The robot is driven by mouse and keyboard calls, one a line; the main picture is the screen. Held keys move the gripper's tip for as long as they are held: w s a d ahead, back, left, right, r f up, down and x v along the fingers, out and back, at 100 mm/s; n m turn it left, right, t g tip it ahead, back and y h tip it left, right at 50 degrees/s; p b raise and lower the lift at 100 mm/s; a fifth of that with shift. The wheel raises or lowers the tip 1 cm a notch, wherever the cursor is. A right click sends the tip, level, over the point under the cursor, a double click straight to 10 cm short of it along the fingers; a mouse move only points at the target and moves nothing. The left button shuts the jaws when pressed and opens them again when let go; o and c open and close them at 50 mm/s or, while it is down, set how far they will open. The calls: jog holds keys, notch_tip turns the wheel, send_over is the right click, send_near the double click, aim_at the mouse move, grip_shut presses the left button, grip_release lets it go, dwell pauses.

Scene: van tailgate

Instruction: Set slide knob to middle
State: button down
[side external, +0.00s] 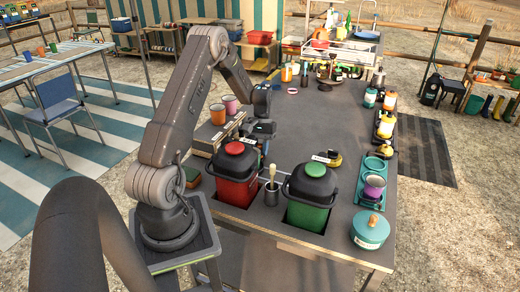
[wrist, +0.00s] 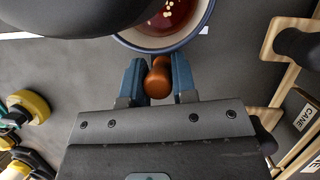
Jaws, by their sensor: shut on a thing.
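In the wrist view, my gripper (wrist: 158,80) has its two blue fingers closed on a brown, rounded knob-like piece (wrist: 157,78). The piece sits right at the near edge of a pale, blue-rimmed bowl or cup (wrist: 206,22) holding red-brown liquid. I cannot tell whether the piece is joined to that vessel, or whether it is the slide knob. No slide track or middle mark is clear in either view. In the side view, my gripper (side external: 262,132) is low over the dark worktop (side external: 325,120), behind the red canister; what it holds is hidden there.
A red canister (side external: 236,180) and a green canister (side external: 309,200) stand in front of my gripper. Orange (side external: 217,114) and pink (side external: 231,104) cups stand left of it. A wooden rack with a "CANE" label (wrist: 303,116) is at the wrist view's right. The worktop's middle is clear.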

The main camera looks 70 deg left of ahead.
jog(key=w+d, duration=0.8)
jog(key=shift+s, duration=0.1)
jog(key=c, duration=0.9)
grip_release()
jog(key=shift+a, duration=0.1)
jog(key=shift+c, duration=0.2)
jog(key=v, duration=1.4)
